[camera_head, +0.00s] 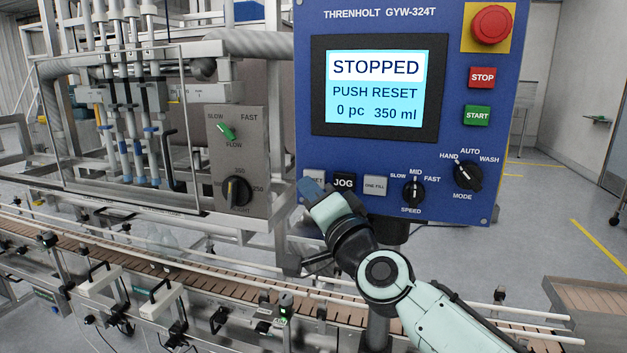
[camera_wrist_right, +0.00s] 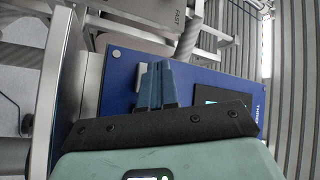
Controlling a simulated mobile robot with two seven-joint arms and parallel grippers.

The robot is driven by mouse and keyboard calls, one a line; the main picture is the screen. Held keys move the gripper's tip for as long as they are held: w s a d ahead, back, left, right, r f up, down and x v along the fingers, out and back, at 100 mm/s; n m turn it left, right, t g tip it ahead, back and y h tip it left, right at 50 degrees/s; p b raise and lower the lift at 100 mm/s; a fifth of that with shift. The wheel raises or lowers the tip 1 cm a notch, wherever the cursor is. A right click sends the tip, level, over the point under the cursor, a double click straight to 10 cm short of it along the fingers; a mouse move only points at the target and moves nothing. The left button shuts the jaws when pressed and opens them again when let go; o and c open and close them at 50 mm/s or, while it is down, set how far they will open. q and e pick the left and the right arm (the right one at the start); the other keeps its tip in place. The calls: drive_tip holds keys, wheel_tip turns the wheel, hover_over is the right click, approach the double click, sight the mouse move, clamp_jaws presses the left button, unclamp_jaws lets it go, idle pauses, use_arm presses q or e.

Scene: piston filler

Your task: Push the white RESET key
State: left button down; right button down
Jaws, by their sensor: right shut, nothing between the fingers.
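The white RESET key (camera_head: 315,175) sits at the lower left of the blue control panel (camera_head: 470,130), left of the black JOG key (camera_head: 344,183). Its lower left part is hidden behind my right gripper, leaving only the letters "SET" readable. My right gripper (camera_head: 309,187) is shut and empty, its blue fingertips overlapping the key in the head view. In the right wrist view the shut fingers (camera_wrist_right: 158,66) point at the panel, beside a pale key (camera_wrist_right: 142,77). I cannot tell whether the tips touch the key. The screen (camera_head: 375,88) reads "STOPPED, PUSH RESET, 0 pc 350 ml". My left gripper is not in view.
The white ONE FILL key (camera_head: 376,186), SPEED knob (camera_head: 413,193) and MODE knob (camera_head: 467,175) lie to the right. STOP (camera_head: 482,77), START (camera_head: 477,115) and the red emergency button (camera_head: 491,24) are above. A conveyor (camera_head: 230,283) runs below; a grey knob box (camera_head: 238,160) stands left.

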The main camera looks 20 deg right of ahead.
drive_tip(key=shift+w+d, duration=0.2)
drive_tip(key=shift+w, duration=0.1)
drive_tip(key=shift+w+d, duration=0.25)
drive_tip(key=shift+w, duration=0.1)
idle(0.7)
idle(0.3)
drive_tip(key=shift+s+a, duration=0.45)
drive_tip(key=shift+s, duration=0.25)
drive_tip(key=s+a+p, duration=0.1)
drive_tip(key=s, duration=0.1)
drive_tip(key=s+a+p, duration=0.1)
drive_tip(key=s+a, duration=0.1)
idle(0.3)
drive_tip(key=shift+d, duration=0.1)
idle(0.3)
